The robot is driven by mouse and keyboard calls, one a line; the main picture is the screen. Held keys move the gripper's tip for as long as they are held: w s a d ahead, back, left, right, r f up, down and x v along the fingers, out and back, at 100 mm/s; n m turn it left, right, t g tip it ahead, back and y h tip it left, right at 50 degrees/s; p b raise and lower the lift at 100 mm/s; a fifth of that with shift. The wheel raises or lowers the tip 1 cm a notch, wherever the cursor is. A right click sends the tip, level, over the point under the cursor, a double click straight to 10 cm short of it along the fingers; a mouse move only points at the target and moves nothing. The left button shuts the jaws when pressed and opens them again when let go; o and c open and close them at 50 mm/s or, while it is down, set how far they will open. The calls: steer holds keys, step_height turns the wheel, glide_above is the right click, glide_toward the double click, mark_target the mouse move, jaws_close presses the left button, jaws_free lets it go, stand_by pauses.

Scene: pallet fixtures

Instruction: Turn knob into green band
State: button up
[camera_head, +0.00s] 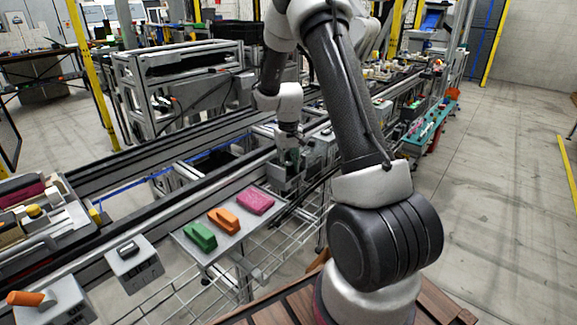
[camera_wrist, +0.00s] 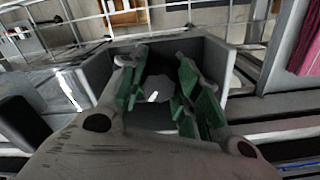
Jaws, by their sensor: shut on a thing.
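A grey, roughly round knob (camera_wrist: 158,88) with a small white mark shows in the wrist view, inside a grey open-sided housing (camera_wrist: 215,70). My gripper (camera_wrist: 160,72) has green-padded fingers on both sides of the knob and is shut on it. In the head view my gripper (camera_head: 291,143) reaches down to a grey fixture (camera_head: 286,178) beside the conveyor. The knob is hidden there. I cannot make out a green band in either view, nor which way the white mark points on a scale.
A grey tray (camera_head: 207,252) holds a green block (camera_head: 200,237), an orange block (camera_head: 224,220) and a pink block (camera_head: 256,201). A grey switch box (camera_head: 134,262) and a box with an orange handle (camera_head: 25,298) stand at the lower left. Clear floor lies at right.

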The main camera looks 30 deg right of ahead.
mark_target(288, 164)
steer(key=shift+m, duration=0.6)
steer(key=o, duration=0.7)
steer(key=shift+o, duration=0.2)
steer(key=shift+r, duration=0.1)
step_height(288, 164, up, 12)
stand_by(0.4)
